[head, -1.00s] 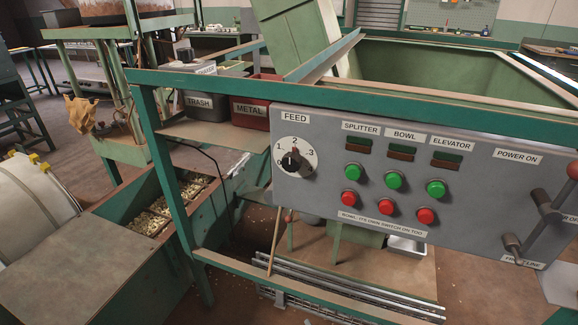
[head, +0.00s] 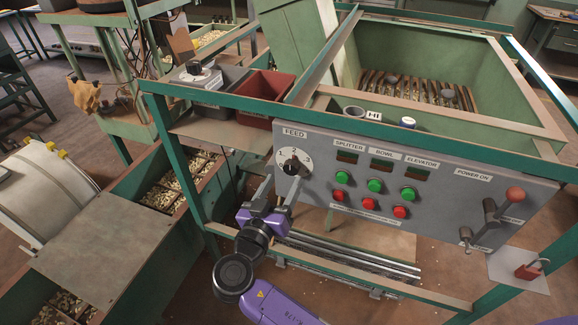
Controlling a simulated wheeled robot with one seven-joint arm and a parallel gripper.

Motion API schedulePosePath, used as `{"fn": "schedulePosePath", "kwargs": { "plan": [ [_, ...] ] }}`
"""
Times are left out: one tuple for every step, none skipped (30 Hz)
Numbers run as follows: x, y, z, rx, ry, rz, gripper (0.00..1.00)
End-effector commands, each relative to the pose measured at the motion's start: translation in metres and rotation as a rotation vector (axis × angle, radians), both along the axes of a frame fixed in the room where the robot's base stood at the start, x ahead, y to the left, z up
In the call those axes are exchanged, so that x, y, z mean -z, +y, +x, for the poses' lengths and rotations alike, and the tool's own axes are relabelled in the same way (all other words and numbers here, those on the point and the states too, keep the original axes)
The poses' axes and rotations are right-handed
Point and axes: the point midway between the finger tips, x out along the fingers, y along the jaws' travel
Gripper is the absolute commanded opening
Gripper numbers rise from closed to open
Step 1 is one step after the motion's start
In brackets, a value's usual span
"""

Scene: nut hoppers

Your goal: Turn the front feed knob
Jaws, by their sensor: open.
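The front feed knob (head: 291,167) is a small dark knob on a white round dial, under the FEED label at the left end of the grey control panel (head: 440,205). My gripper (head: 283,184), purple with grey fingers, is in front of the panel just below the knob. Its fingers are open and point up at the dial, one towards each side of the knob. I cannot tell whether they touch it.
Green and red buttons (head: 374,186) sit right of the dial, and a red-balled lever (head: 514,194) at the panel's right end. A green frame rail (head: 330,112) runs above the panel. A red bin (head: 268,97) stands behind the rail.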

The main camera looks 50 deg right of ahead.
Motion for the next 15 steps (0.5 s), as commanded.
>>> {"fn": "schedulePosePath", "kwargs": {
  "plan": [
    [-0.003,-0.009,0.003,0.003,0.000,0.000,0.59],
    [-0.003,-0.014,0.004,0.003,0.000,0.000,0.59],
    [-0.002,-0.019,0.006,0.003,0.001,0.000,0.59],
    [-0.002,-0.024,0.008,0.002,0.001,0.000,0.59],
    [-0.002,-0.027,0.009,0.001,0.001,0.000,0.59],
    [-0.002,-0.032,0.011,0.002,0.002,0.000,0.59],
    [-0.002,-0.035,0.012,0.001,0.002,0.000,0.59],
    [-0.002,-0.038,0.014,0.000,0.002,-0.001,0.59],
    [-0.002,-0.041,0.015,0.001,0.001,-0.001,0.59],
    [-0.002,-0.043,0.015,0.001,0.000,0.000,0.59],
    [-0.001,-0.044,0.016,0.000,0.000,0.000,0.59],
    [-0.001,-0.046,0.017,-0.001,0.000,0.000,0.59],
    [-0.001,-0.047,0.017,-0.001,0.000,0.000,0.59],
    [0.000,-0.047,0.017,-0.002,0.000,0.000,0.59],
    [0.000,-0.047,0.017,-0.002,0.000,0.000,0.59]
  ]
}}
